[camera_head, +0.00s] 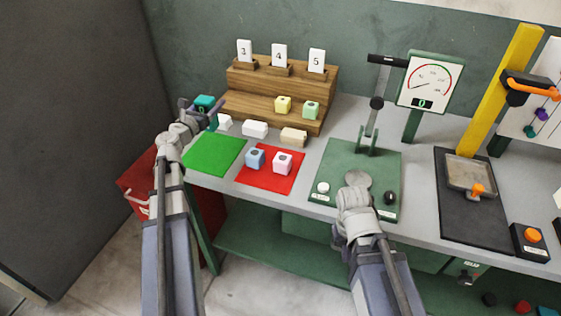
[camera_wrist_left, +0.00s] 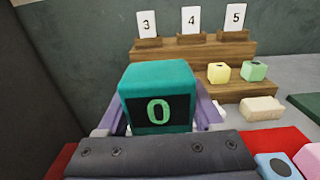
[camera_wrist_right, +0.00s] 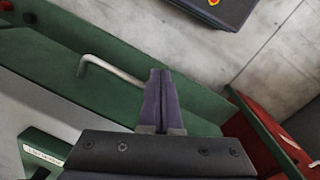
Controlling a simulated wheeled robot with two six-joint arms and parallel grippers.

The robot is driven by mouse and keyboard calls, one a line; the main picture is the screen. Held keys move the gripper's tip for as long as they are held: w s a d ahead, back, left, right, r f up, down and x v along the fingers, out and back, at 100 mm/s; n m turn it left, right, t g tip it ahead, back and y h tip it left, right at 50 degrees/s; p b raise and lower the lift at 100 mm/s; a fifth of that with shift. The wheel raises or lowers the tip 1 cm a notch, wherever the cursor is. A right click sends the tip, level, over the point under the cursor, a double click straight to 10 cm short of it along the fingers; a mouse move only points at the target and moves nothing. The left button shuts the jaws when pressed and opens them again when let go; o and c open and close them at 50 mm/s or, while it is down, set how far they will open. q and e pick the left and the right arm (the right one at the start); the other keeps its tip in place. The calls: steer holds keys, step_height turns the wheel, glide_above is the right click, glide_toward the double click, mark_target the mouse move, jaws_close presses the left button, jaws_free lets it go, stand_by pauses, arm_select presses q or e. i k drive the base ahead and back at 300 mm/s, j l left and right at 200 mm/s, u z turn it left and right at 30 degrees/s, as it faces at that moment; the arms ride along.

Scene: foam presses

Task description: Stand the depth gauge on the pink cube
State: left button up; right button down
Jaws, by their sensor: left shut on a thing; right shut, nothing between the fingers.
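The depth gauge (camera_wrist_left: 158,85) is a teal box with a dark display reading a green 0. My left gripper (camera_head: 196,112) is shut on it and holds it up at the back left of the bench; it also shows small in the head view (camera_head: 205,101). The pink cube (camera_head: 282,163) stands on the red mat (camera_head: 268,182), to the right of a blue cube (camera_head: 255,158). The pink cube is partly cut off in the left wrist view (camera_wrist_left: 310,158). My right gripper (camera_wrist_right: 158,105) is shut and empty, low by the bench's front edge.
A wooden stepped rack (camera_head: 290,82) with cards 3, 4 and 5 holds a yellow cube (camera_head: 283,105) and a green cube (camera_head: 311,109). White and beige blocks lie before it. A green mat (camera_head: 214,152) is bare. A press (camera_head: 345,160) stands right.

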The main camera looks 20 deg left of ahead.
mark_target(283, 158)
steer(key=l, duration=1.3)
steer(key=k, duration=0.05)
